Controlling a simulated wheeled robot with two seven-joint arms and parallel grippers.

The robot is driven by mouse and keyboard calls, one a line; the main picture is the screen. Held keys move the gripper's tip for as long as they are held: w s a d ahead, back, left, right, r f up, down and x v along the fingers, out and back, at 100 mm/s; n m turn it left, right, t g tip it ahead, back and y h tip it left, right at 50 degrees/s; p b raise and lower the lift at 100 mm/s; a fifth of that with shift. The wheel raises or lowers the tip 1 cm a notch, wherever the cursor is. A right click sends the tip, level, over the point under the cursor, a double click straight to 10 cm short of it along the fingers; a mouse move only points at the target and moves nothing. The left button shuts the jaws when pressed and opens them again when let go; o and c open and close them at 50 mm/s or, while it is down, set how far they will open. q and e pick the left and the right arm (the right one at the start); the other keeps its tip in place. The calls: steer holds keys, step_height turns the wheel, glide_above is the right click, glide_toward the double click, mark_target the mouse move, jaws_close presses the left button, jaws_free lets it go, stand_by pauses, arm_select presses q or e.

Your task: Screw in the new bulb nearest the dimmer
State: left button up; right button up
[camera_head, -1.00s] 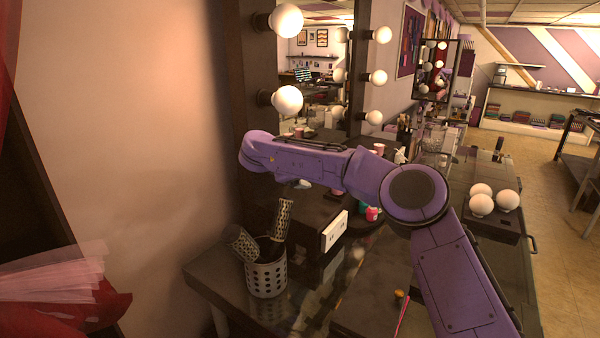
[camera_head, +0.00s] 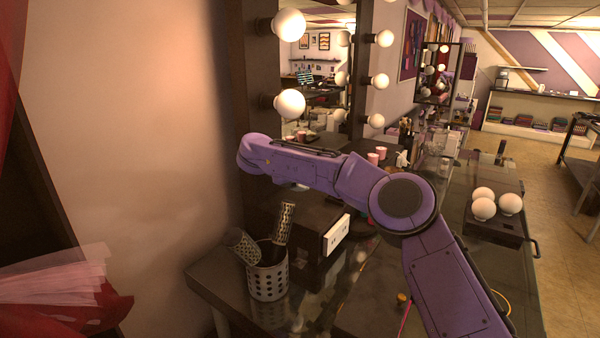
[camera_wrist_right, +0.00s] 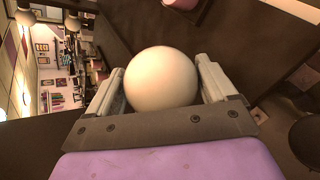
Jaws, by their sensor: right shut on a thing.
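In the right wrist view my right gripper (camera_wrist_right: 160,76) is shut on a round white bulb (camera_wrist_right: 162,82), with a finger on either side. The bulb's base is hidden, so I cannot tell whether it touches a socket. In the head view my right arm (camera_head: 350,185) reaches left across the table to the dark mirror frame (camera_head: 258,75); its gripper and the held bulb are hidden there. Lit bulbs on the left side of the frame (camera_head: 289,103) sit above the arm's end. A dark box with a white face (camera_head: 337,235), possibly the dimmer, stands below the arm.
Three white bulbs (camera_head: 483,208) rest on a dark tray (camera_head: 495,232) at the right. A perforated metal cup (camera_head: 267,282) with brushes stands at the front left of the table. Pink cups (camera_head: 376,155) stand behind my arm. The wall at the left is bare.

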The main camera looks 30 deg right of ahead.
steer(key=shift+w+a+p, duration=0.3)
steer(key=shift+w+p, duration=0.2)
steer(key=shift+w, duration=0.25)
steer(key=o, duration=0.8)
steer(key=shift+o, duration=0.2)
steer(key=shift+a, duration=0.1)
steer(key=b+v, duration=0.4)
steer(key=v, duration=0.6)
steer(key=shift+s+r, duration=0.15)
steer(key=shift+r, duration=0.05)
steer(key=shift+f, duration=0.1)
